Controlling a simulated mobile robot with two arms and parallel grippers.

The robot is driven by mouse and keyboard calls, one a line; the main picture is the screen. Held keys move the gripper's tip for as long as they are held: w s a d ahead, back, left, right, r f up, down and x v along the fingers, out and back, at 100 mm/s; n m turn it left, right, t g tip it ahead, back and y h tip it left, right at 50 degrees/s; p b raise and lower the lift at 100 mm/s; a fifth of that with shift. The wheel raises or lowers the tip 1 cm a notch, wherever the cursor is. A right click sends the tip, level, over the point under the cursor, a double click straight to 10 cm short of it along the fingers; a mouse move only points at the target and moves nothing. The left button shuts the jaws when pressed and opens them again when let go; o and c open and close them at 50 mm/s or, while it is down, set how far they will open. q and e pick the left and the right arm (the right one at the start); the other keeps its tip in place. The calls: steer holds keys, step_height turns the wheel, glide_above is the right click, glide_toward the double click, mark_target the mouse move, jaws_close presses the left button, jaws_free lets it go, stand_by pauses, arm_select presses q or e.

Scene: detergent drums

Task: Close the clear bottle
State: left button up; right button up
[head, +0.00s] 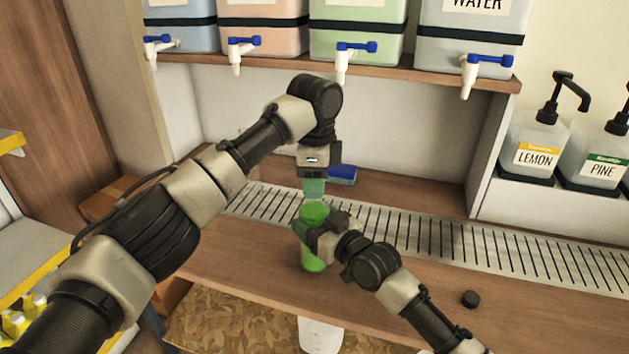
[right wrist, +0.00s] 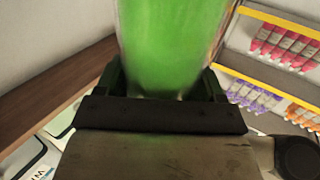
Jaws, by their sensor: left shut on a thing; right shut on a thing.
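The clear bottle (head: 313,262) stands at the counter's front part and looks bright green, as if filled with green liquid. It also shows large and green in the right wrist view (right wrist: 172,45). My right gripper (head: 305,231) is shut around its side; the fingers flank it in the right wrist view. My left gripper (head: 313,189) points down just above the bottle's top. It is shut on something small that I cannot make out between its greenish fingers.
A slotted metal drain strip (head: 445,240) runs along the counter (head: 237,267). A blue block (head: 342,174) lies behind my left gripper. Drums with taps stand on the shelf (head: 400,72) above. LEMON (head: 535,150) and PINE (head: 598,165) pump bottles stand at right. A white container (head: 320,336) is below.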

arm_select(q)
steer(key=o, duration=1)
steer(key=shift+r, duration=2.25)
